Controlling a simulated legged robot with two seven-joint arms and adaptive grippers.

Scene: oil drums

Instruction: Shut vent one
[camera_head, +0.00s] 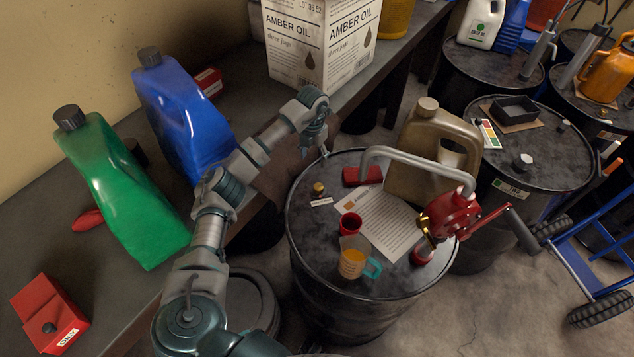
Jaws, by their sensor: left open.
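A dark oil drum (318,272) stands in the middle. A small brass-coloured fitting (319,188), likely the vent, sits near the left side of its top. A small pale label (321,201) lies just in front of it; I cannot read it, nor tell whether the fitting is open or shut. My left gripper (323,150) points down by the drum's back-left rim. It is open, above and behind the fitting in the picture and apart from it. The fingertips are small and dark here. My right gripper is out of view.
The drum top also bears a red hand pump (450,214) with a grey pipe, a printed sheet (388,225), a red cup (349,223) and a measuring jug (352,262) of amber liquid. A tan can (427,150) stands behind. Jugs line the left bench.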

